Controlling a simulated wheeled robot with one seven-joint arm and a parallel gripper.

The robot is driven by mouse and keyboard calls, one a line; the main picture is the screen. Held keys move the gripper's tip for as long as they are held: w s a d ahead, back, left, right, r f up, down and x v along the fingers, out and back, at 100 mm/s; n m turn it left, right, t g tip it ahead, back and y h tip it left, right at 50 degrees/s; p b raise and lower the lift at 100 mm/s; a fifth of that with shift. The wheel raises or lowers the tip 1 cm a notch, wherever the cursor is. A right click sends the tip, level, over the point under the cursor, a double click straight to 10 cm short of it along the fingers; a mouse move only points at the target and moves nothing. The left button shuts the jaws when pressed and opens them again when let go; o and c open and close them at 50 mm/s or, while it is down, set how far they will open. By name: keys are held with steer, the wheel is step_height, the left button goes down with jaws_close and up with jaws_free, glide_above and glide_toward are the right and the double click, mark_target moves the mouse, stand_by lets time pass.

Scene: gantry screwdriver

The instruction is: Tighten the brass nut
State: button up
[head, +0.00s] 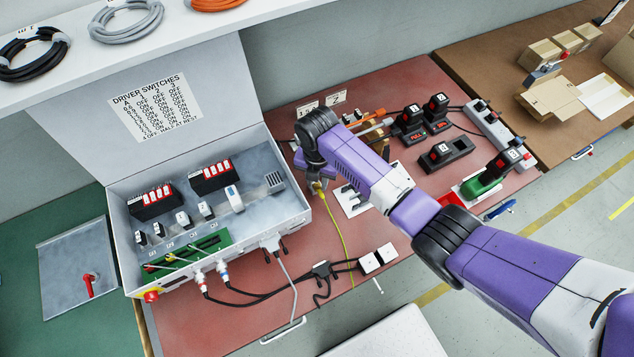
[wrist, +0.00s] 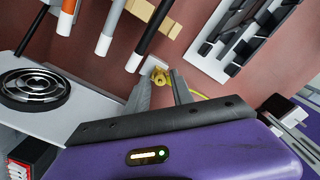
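A small brass-yellow piece (wrist: 162,77), which looks like the brass nut, shows in the wrist view at the fingertips, next to a small white part. A yellow cable (wrist: 197,92) runs beside it to the right. In the head view the yellow piece (head: 320,187) shows under my wrist, with the yellow cable (head: 343,238) trailing down over the red bench. My gripper (wrist: 163,82) has its two fingers apart, one on each side of the brass piece. I cannot tell whether they touch it. My arm hides part of this spot in the head view.
A grey control box (head: 215,262) with an open lid stands just left of my gripper. Black power tools (head: 446,153) and a power strip (head: 497,130) sit to the right on the red bench (head: 290,97). Dark cables (head: 262,299) cross the front. A shelf (head: 180,45) overhangs behind.

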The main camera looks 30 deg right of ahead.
steer(key=n, duration=0.9)
steer(key=shift+d+n, duration=0.15)
steer(key=shift+n, duration=1.05)
steer(key=shift+w+b, duration=0.25)
steer(key=shift+b, duration=0.4)
steer(key=shift+s+f+n+b, duration=0.15)
steer(key=shift+s+n+b, duration=0.05)
steer(key=shift+n+b, duration=0.3)
steer(key=shift+w+n+b, duration=0.15)
steer(key=shift+n+b, duration=0.25)
steer(key=shift+b, duration=0.35)
steer(key=shift+f+n+b, duration=0.15)
steer(key=shift+n+b, duration=0.35)
steer(key=shift+b, duration=0.65)
steer(key=shift+n+b, duration=0.3)
steer(key=shift+b, duration=0.3)
steer(key=shift+s+r, duration=0.25)
steer(key=shift+r, duration=0.05)
